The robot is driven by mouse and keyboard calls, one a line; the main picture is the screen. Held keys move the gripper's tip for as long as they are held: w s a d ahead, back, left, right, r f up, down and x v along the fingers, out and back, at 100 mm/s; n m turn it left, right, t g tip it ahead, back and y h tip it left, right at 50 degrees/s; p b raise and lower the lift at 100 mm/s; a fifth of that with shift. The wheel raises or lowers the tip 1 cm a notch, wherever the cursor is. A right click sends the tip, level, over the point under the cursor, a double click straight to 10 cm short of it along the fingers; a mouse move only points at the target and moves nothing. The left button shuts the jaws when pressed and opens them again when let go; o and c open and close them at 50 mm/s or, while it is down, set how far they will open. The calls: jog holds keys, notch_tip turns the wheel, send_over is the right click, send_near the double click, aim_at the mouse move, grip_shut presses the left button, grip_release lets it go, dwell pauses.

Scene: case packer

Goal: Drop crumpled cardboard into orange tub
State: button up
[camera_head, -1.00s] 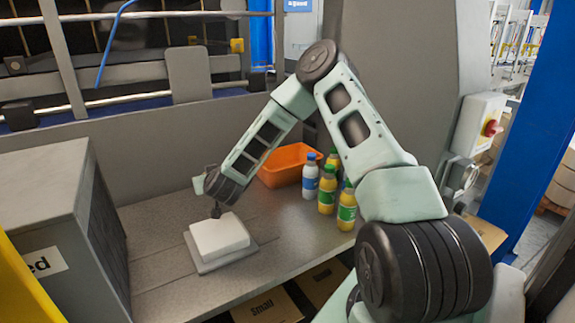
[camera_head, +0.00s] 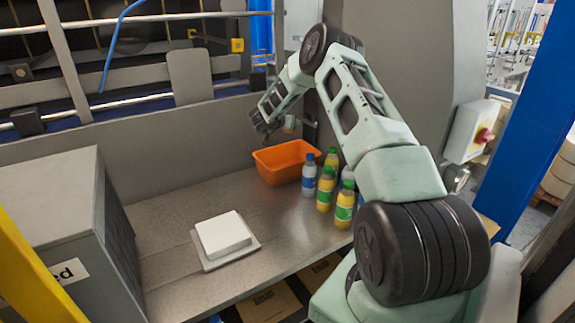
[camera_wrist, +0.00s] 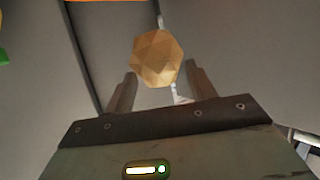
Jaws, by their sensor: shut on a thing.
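The crumpled cardboard (camera_wrist: 157,57) is a tan, faceted ball in the wrist view. My gripper (camera_wrist: 155,82) is shut on it, with a finger on each side. A strip of orange at the top of the wrist view (camera_wrist: 105,2) appears to be the tub.
Several yellow and blue bottles (camera_head: 325,190) stand close to the tub's right. A white block (camera_head: 222,235) on a grey plate lies on the front of the counter. A grey cabinet (camera_head: 60,200) is at left. The counter between the plate and the tub is clear.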

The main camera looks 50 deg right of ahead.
jog(key=shift+f+b, duration=2.4)
jog(key=shift+f, duration=0.6)
jog(key=o, duration=1)
jog(key=shift+o, duration=0.2)
jog(key=b+v, duration=0.4)
jog(key=v, duration=1.3)
jog(key=shift+a+r, duration=0.15)
